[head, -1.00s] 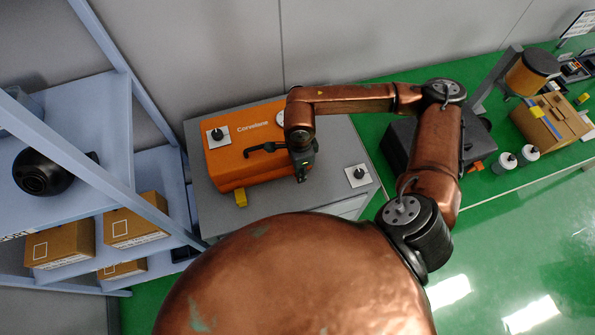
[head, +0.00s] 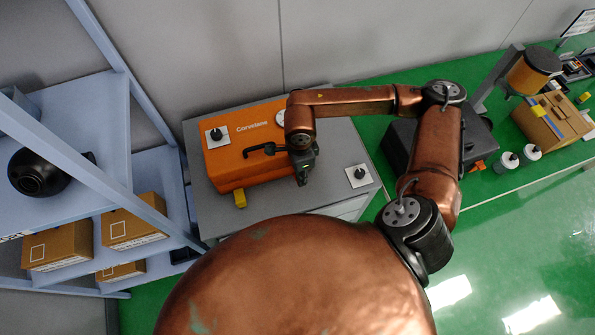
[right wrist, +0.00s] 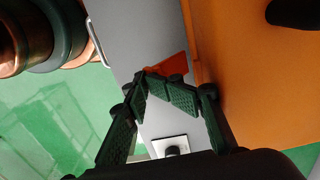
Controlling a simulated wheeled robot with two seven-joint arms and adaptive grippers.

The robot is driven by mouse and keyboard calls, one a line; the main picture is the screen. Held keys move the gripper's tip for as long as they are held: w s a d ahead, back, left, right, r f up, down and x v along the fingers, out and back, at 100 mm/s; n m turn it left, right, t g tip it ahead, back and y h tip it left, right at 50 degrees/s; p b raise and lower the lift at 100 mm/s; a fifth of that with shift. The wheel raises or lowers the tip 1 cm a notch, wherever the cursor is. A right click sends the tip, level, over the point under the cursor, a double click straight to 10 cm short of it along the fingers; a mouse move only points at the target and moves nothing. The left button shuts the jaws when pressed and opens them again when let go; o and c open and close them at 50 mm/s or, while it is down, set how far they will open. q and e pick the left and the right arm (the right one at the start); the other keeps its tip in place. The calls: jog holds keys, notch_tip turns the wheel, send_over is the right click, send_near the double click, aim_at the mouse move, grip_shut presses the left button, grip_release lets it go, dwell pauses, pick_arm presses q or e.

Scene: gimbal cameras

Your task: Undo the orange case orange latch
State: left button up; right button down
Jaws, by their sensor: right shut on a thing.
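The orange case (head: 225,165) with a black handle (head: 262,149) lies on a grey cabinet top. A yellow latch (head: 240,198) shows at the left of its front edge. My right gripper (head: 303,181) is at the right part of that front edge and hides what is there in the head view. In the right wrist view, the tips of the right gripper (right wrist: 147,78) come together at the orange latch (right wrist: 174,67), which sticks out from the case side (right wrist: 240,80). The fingers partly cover the latch. My left gripper is not in view.
The grey cabinet top (head: 335,160) bears a white plate with a black knob (head: 358,175) right of the case. A blue shelf rack (head: 85,110) with cardboard boxes (head: 133,225) stands on the left. A dark box (head: 400,145) is right of the cabinet.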

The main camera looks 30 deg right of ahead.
jog(key=shift+w+f+b, duration=0.25)
jog(key=shift+f+b, duration=0.4)
jog(key=shift+f, duration=0.15)
dwell(0.5)
jog(key=shift+r+p, duration=1.25)
jog(key=shift+r, duration=1)
jog(key=shift+s+r+p, duration=0.15)
jog(key=shift+r+p, duration=0.6)
jog(key=shift+r, duration=0.85)
jog(key=shift+s, duration=0.1)
